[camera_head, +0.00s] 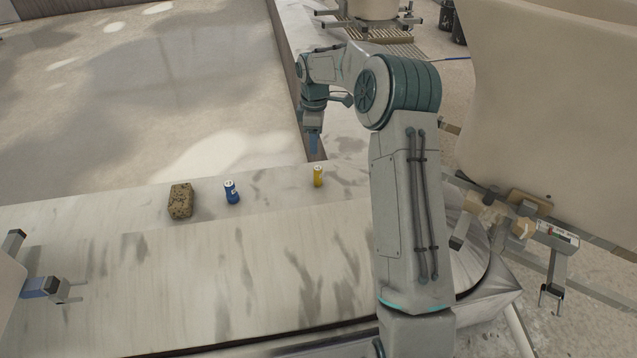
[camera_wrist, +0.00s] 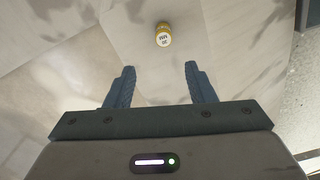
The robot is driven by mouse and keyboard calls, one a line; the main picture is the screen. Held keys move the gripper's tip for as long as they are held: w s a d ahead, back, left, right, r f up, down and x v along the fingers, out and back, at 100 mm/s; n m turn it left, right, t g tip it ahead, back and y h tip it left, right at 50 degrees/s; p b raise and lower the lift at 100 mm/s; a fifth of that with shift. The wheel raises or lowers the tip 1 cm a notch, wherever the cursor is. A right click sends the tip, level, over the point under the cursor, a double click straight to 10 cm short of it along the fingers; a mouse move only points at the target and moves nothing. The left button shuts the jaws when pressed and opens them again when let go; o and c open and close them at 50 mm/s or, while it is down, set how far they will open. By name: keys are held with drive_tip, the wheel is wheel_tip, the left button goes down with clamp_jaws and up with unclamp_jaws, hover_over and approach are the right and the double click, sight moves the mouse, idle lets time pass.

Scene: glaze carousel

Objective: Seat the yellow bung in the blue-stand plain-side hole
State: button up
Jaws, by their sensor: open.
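The yellow bung (camera_head: 318,176) stands upright on the pale streaked bench, near its far edge. In the wrist view the yellow bung (camera_wrist: 163,35) shows from above, with a pale marked top, beyond the fingertips and between their lines. My gripper (camera_head: 314,143) hangs above the bench, a little above and beyond the bung in the head view. In the wrist view my gripper (camera_wrist: 159,70) has its two blue fingers apart with nothing between them.
A blue bung-like cylinder (camera_head: 232,192) stands on the bench left of the yellow bung. A speckled brown sponge-like block (camera_head: 181,201) lies further left. The front middle of the bench is clear. A large pale vessel (camera_head: 560,110) and metal brackets (camera_head: 556,240) stand at the right.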

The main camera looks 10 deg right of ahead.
sight(318, 168)
wheel_tip(318, 168, down, 8)
drive_tip(key=b, duration=0.2)
drive_tip(key=shift+b, duration=0.35)
drive_tip(key=shift+s+d+f+b, duration=0.15)
drive_tip(key=shift+f+b, duration=0.4)
drive_tip(key=shift+f, duration=0.35)
drive_tip(key=shift+s+d+f+b, duration=0.1)
drive_tip(key=shift+f+b, duration=0.45)
drive_tip(key=shift+f, duration=0.3)
drive_tip(key=shift+s+d+f+b, duration=0.15)
drive_tip(key=shift+f+b, duration=0.4)
drive_tip(key=shift+f, duration=0.35)
drive_tip(key=shift+a+r, duration=0.1)
drive_tip(key=c, duration=1.1)
